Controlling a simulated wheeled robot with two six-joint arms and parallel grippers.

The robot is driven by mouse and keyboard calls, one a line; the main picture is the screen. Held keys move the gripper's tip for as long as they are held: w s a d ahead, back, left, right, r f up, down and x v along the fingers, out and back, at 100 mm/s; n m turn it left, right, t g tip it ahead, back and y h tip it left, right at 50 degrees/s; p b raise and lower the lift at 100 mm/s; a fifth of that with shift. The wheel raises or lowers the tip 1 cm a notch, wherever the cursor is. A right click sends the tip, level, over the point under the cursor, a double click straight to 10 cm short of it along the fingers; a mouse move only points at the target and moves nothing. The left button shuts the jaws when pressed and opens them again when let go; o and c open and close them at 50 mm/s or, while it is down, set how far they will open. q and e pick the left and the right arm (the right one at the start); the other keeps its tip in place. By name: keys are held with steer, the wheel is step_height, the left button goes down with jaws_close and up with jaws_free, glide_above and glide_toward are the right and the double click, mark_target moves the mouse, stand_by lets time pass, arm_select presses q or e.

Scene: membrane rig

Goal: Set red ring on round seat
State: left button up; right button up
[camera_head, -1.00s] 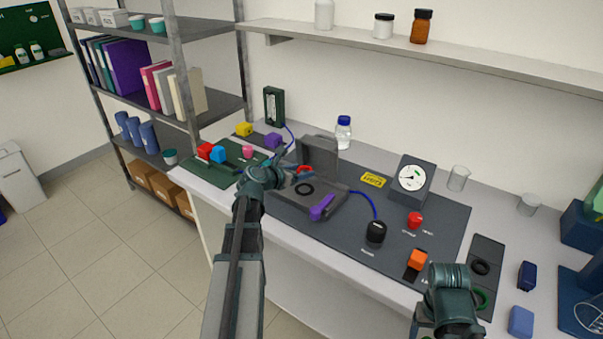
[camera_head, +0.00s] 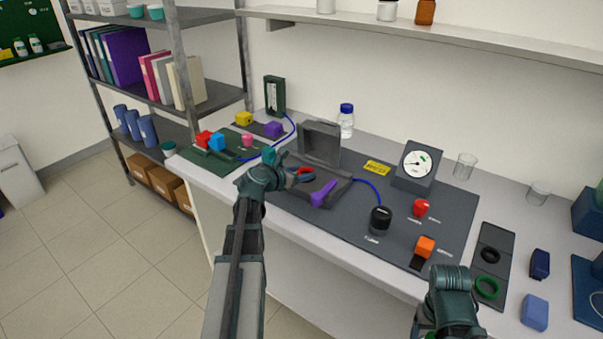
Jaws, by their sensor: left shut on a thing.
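The red ring (camera_head: 304,175) is at the fingertips of my left gripper (camera_head: 292,175), over the grey open rig (camera_head: 340,187). My left gripper is shut on the ring, and its wrist hides part of the rig's left side. The round seat inside the rig is not clearly visible; the ring and gripper cover that area. I cannot tell whether the ring touches the rig floor. My right arm's wrist is at the lower right, with its gripper mostly cut off by the bottom edge.
The rig's raised lid (camera_head: 320,143) stands behind the ring, and a purple lever (camera_head: 322,193) is in front. A black knob (camera_head: 380,220), a gauge (camera_head: 416,165) and an orange block (camera_head: 425,246) stand to the right. A tray (camera_head: 494,240) holds black and green rings.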

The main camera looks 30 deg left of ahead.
arm_select(q)
steer(key=shift+f, duration=0.4)
stand_by(0.4)
steer(key=o, duration=1.4)
steer(key=p+v, duration=0.5)
steer(key=v, duration=0.9)
steer(key=shift+w, duration=0.15)
